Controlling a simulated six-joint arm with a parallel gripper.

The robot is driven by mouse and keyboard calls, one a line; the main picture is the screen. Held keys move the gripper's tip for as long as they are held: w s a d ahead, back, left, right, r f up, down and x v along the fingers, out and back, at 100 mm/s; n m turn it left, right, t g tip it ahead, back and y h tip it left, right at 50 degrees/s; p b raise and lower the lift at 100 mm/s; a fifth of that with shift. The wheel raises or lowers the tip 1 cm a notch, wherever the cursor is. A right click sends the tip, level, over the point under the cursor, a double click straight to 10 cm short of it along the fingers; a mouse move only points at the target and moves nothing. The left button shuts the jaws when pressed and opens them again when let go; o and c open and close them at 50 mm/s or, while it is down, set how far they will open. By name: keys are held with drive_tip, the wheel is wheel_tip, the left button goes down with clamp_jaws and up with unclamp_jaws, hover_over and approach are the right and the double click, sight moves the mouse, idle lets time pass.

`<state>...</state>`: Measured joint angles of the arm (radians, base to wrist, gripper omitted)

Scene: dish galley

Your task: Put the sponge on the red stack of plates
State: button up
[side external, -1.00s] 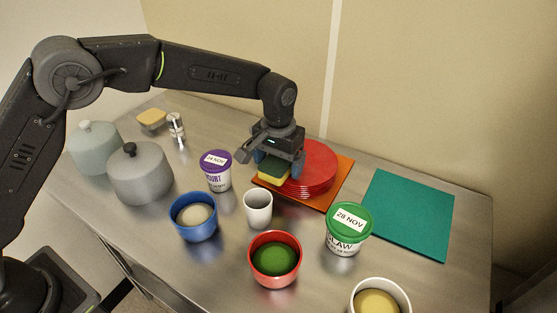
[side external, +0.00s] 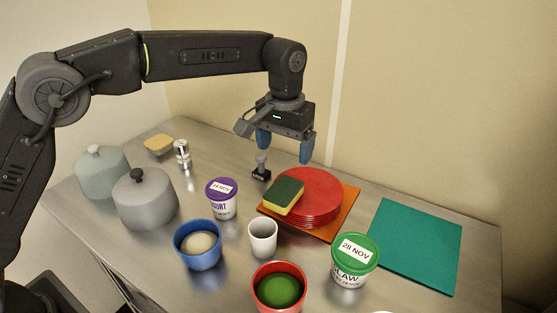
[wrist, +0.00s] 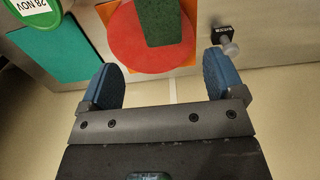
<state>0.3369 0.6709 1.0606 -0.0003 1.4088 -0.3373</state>
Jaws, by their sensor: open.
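The sponge (side external: 284,196), yellow with a dark green top, lies on the left part of the red stack of plates (side external: 317,190). It slightly overhangs the stack's left edge. The stack stands on an orange mat (side external: 346,213). In the wrist view, the green face of the sponge (wrist: 160,20) lies over the red plate (wrist: 128,40). My gripper (side external: 284,155) is open and empty above and behind the stack, apart from the sponge. Its blue fingers are spread wide in the wrist view (wrist: 164,80).
A small black stamp-like object (side external: 261,172) stands behind the mat. A purple-lidded tub (side external: 222,200), white cup (side external: 263,238), blue bowl (side external: 198,260), red bowl (side external: 279,306) and green-lidded tub (side external: 350,275) stand in front. A teal mat (side external: 415,245) at right is bare.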

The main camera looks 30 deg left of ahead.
drive_tip(key=shift+r, duration=0.2)
drive_tip(key=s+a+r+t, duration=0.3)
drive_tip(key=s+a+r, duration=0.6)
drive_tip(key=s+a, duration=0.4)
drive_tip(key=s+a+f+t, duration=0.1)
drive_tip(key=s+a+f, duration=0.1)
drive_tip(key=s, duration=0.6)
drive_tip(key=s+a+f+t, duration=0.1)
drive_tip(key=s+f, duration=0.3)
drive_tip(key=s, duration=0.4)
drive_tip(key=shift+a+t, duration=0.3)
drive_tip(key=shift+a, duration=0.55)
